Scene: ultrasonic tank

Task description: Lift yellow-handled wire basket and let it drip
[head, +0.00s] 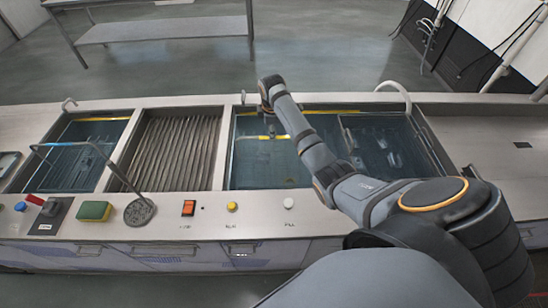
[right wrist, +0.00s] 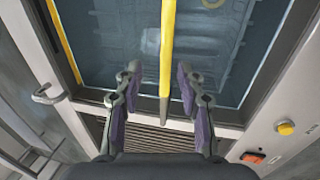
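The basket's yellow handle (right wrist: 166,52) runs up the middle of the right wrist view, with a grey end piece at its bottom. In the head view the yellow handle (head: 262,137) lies across the left part of the middle tank. My right gripper (right wrist: 159,78) is open, with one finger on each side of the handle in the picture. Gaps show on both sides; I cannot tell how far above the handle the fingers are. The basket's wire mesh (right wrist: 120,25) shows faintly in the tank water. My left gripper is not in view.
A ribbed drain section (head: 175,148) lies left of the middle tank (head: 232,165). A blue-handled basket (head: 72,165) sits in the left tank. A pale curved pipe (head: 397,90) stands behind the tanks. A sponge (head: 94,211) and buttons (head: 232,206) line the front edge.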

